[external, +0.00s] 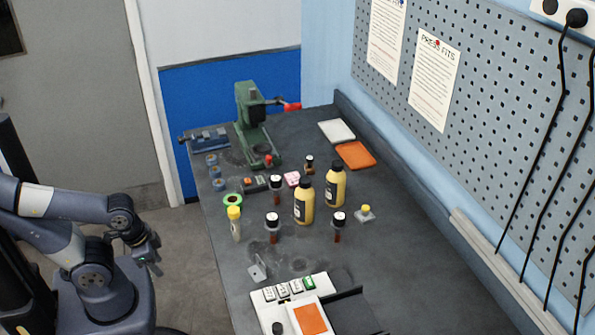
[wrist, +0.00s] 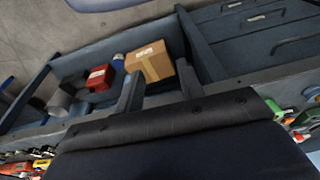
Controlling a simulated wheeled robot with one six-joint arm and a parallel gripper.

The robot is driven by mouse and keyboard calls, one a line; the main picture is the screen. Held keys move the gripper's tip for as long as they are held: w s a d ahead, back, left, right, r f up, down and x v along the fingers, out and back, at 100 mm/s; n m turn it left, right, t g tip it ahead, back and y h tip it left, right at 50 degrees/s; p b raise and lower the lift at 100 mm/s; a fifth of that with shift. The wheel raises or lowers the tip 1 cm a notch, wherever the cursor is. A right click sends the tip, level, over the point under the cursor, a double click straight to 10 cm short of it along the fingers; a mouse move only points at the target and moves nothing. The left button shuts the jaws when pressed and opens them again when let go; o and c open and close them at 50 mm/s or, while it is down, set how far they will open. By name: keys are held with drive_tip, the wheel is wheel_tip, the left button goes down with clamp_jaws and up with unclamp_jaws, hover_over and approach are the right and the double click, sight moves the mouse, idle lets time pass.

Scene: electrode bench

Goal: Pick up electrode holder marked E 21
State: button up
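Several small dark holders with black-and-white tops and reddish-brown lower ends stand on the grey bench: one at the front middle (external: 272,229), one at the right (external: 339,228), one behind (external: 276,190) and a smaller one farther back (external: 309,164). Their markings are too small to read, so I cannot tell which is E 21. My gripper (external: 148,262) hangs left of the bench, well apart from them. In the wrist view its two fingers (wrist: 158,88) stand apart with nothing between them. No holder can be made out in that view.
Two yellow bottles (external: 304,203) (external: 335,187) stand among the holders; a yellow-capped tube (external: 235,225) is near the left edge. A green press (external: 250,115) is at the back. The wrist view shows a cardboard box (wrist: 150,62) and red box (wrist: 100,78) on a shelf.

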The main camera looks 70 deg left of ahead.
drive_tip(key=shift+o, duration=0.4)
drive_tip(key=shift+s, duration=0.1)
drive_tip(key=o, duration=0.4)
drive_tip(key=shift+f, duration=0.1)
drive_tip(key=w+d+r+t+h, duration=0.25)
drive_tip(key=w+d, duration=0.25)
drive_tip(key=w, duration=0.7)
drive_tip(key=n+t+y, duration=0.5)
drive_tip(key=t+y, duration=0.3)
drive_tip(key=t, duration=0.1)
approach(335, 220)
drive_tip(key=w, duration=0.1)
drive_tip(key=shift+g, duration=0.25)
drive_tip(key=x, duration=0.5)
drive_tip(key=shift+w+a+f, duration=0.1)
drive_tip(key=shift+w+a, duration=0.1)
drive_tip(key=shift+a, duration=0.25)
drive_tip(key=shift+d+p+x, duration=0.2)
drive_tip(key=shift+p+x, duration=0.25)
drive_tip(key=shift+x, duration=2.1)
